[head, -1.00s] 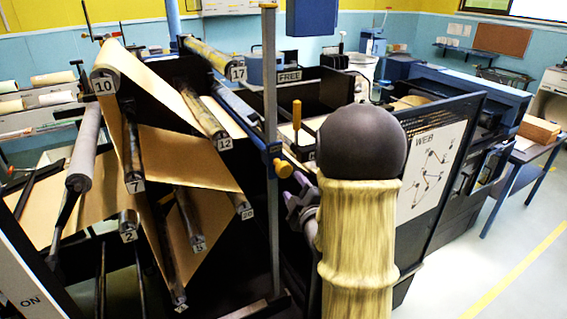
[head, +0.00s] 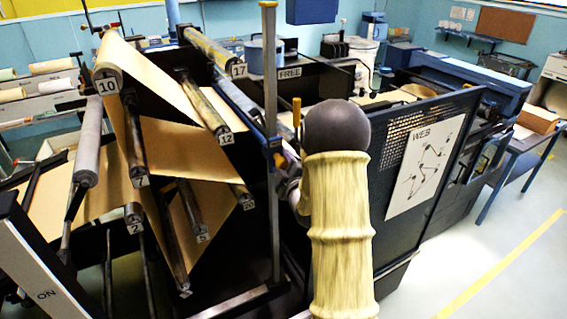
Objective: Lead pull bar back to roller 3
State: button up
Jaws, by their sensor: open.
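Roller 3 is the low roller (head: 172,245) in the middle of the frame; its tag (head: 185,293) is at its lower front end. I cannot make out the pull bar for certain; an upright yellow handle (head: 297,117) shows beside the grey post. My gripper (head: 290,153) is only partly in view behind my arm, close to the right of the post at mid height. It is open, and its fingertips are mostly hidden. Brown kraft web (head: 180,150) runs around the rollers from roller 10 (head: 108,75) toward roller 12 (head: 222,130) and down past roller 7 (head: 138,170).
The grey upright post (head: 270,120) carries a blue and yellow clamp (head: 272,150) close to my gripper. A dark side panel with a web diagram (head: 425,165) stands right of my arm. Rollers 2 (head: 133,217), 5 and 20 are near roller 3. Open floor lies at right.

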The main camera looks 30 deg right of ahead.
jog(key=shift+c, duration=0.4)
jog(key=c, duration=0.9)
jog(key=shift+a+f+b, duration=0.1)
jog(key=shift+a+b, duration=0.3)
jog(key=shift+a, duration=0.1)
jog(key=a+b, duration=0.5)
jog(key=a, duration=0.9)
jog(key=shift+s+a+b, duration=0.15)
jog(key=shift+s+b, duration=0.15)
